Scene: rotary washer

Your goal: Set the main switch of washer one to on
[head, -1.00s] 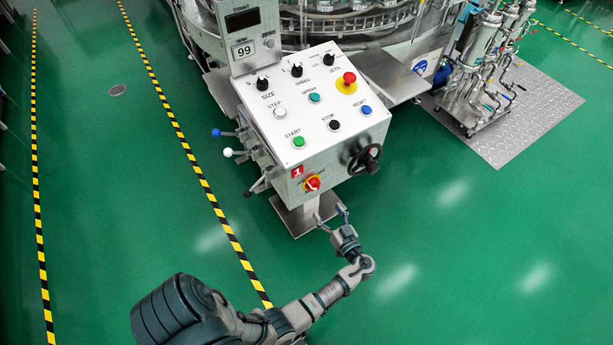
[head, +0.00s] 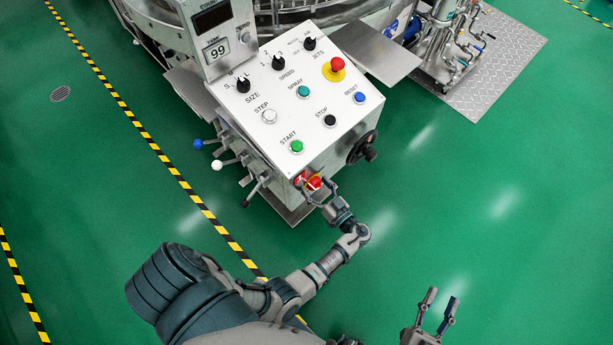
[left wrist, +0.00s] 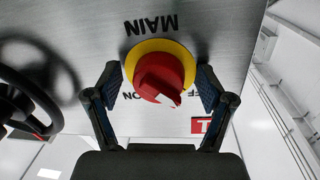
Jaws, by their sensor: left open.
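The main switch is a red rotary knob on a yellow disc (left wrist: 160,78), on the front face of the washer one control box (head: 300,105). In the head view the knob (head: 314,182) is partly covered by my left gripper (head: 320,191). In the left wrist view my left gripper (left wrist: 160,95) is open, one finger on each side of the knob, with gaps visible. The label MAIN reads upside down; parts of ON and OFF show beside the knob. The knob's pale mark points lower right, toward the OFF lettering. My right gripper (head: 441,302) is open and empty over the floor.
A black handwheel (head: 362,148) sits right of the switch and also shows in the left wrist view (left wrist: 30,90). Levers with blue, white and black knobs (head: 217,165) stick out at the box's left. Green floor is clear to the right.

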